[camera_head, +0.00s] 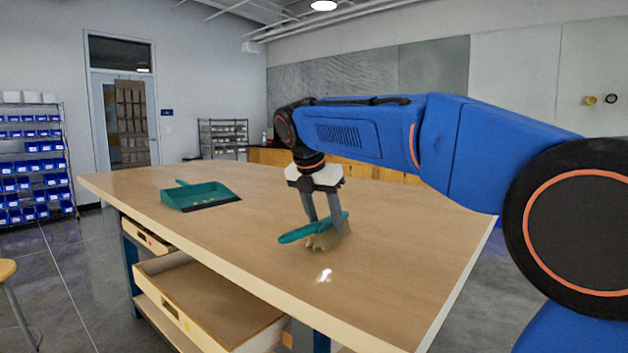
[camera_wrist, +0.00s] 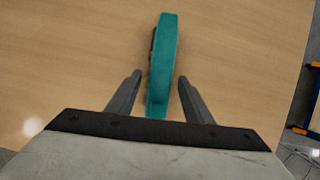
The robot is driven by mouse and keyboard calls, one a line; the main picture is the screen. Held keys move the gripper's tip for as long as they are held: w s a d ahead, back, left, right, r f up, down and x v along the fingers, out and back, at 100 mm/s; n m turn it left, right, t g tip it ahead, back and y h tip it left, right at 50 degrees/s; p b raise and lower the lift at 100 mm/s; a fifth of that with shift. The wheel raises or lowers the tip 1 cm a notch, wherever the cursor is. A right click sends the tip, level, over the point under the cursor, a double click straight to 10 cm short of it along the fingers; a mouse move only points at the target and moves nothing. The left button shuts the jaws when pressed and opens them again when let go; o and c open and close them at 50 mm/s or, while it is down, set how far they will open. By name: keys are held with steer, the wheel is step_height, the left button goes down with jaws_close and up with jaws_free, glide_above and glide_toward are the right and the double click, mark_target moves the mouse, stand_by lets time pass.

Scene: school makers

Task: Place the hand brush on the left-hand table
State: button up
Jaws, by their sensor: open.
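The hand brush (camera_head: 312,229) has a teal handle and back with pale tan bristles, and it rests on the wooden table (camera_head: 390,270) in front of me. My gripper (camera_head: 324,212) points down at the brush from above. In the wrist view the brush (camera_wrist: 163,62) runs lengthwise between the fingers of my gripper (camera_wrist: 158,85), with a gap on each side. The fingers are open and apart from it. Most of the bristles are hidden under the brush in the wrist view. I cannot tell from these frames whether this is the left-hand table.
A teal dustpan (camera_head: 198,195) lies on the table left of the brush. Open wooden drawers (camera_head: 205,300) stick out below the table's front-left side. A rack of blue bins (camera_head: 35,160) and a stool (camera_head: 8,270) stand at the far left. The tabletop around the brush is clear.

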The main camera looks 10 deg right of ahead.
steer(key=w+v, duration=0.1)
steer(key=v, duration=1.5)
steer(key=shift+r, duration=0.2)
steer(key=shift+a, duration=0.1)
